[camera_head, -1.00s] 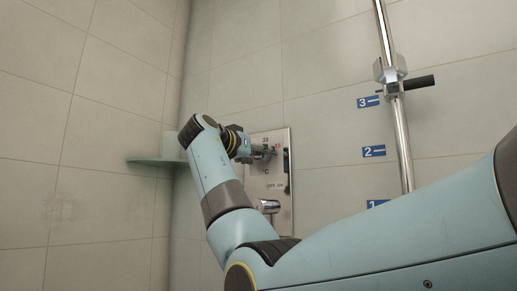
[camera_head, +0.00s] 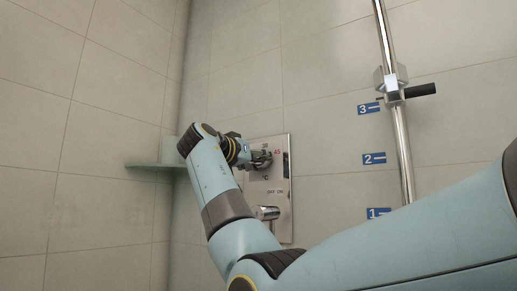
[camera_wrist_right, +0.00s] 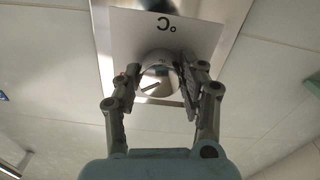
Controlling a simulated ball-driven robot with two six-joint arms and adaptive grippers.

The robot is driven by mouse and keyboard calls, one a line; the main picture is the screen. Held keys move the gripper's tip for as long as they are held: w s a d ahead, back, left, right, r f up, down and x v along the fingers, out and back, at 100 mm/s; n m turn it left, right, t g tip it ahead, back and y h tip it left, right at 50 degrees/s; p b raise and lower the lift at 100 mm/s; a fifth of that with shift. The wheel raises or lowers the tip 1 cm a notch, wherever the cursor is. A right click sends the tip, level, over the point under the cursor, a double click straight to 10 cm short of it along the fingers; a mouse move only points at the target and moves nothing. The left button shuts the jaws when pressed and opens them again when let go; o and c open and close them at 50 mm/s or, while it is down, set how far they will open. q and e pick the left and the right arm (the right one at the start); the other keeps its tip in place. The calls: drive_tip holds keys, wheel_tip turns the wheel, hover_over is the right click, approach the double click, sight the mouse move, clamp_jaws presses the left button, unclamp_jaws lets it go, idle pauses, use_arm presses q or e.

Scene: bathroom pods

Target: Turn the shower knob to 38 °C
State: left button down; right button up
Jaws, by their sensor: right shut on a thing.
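The shower panel (camera_head: 283,225) is a metal plate on the tiled wall, with a °C mark and small temperature figures, one of them red. The round chrome shower knob (camera_wrist_right: 158,76) sits between the fingers of my right gripper (camera_wrist_right: 160,78) in the right wrist view, where the panel appears upside down. A dark pointer line shows on the knob's face. The right gripper (camera_head: 262,159) is shut on the knob and covers most of it in the head view. The exact temperature setting cannot be read. My left gripper is not in view.
A second chrome knob (camera_head: 268,212) sits lower on the panel, below an OFF ON label. A green corner shelf (camera_head: 150,165) is left of my right arm. A chrome rail (camera_head: 403,150) with a black-handled slider (camera_head: 392,92) and blue number labels stands to the right.

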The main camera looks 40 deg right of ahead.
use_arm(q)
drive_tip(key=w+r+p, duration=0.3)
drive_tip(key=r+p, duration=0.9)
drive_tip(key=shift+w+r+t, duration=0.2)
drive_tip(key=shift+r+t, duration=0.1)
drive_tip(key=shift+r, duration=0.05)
use_arm(e)
drive_tip(key=shift+n, duration=5.3)
drive_tip(key=o, duration=1.2)
drive_tip(key=shift+a, duration=0.1)
drive_tip(key=v, duration=0.7)
drive_tip(key=shift+s+a, duration=0.2)
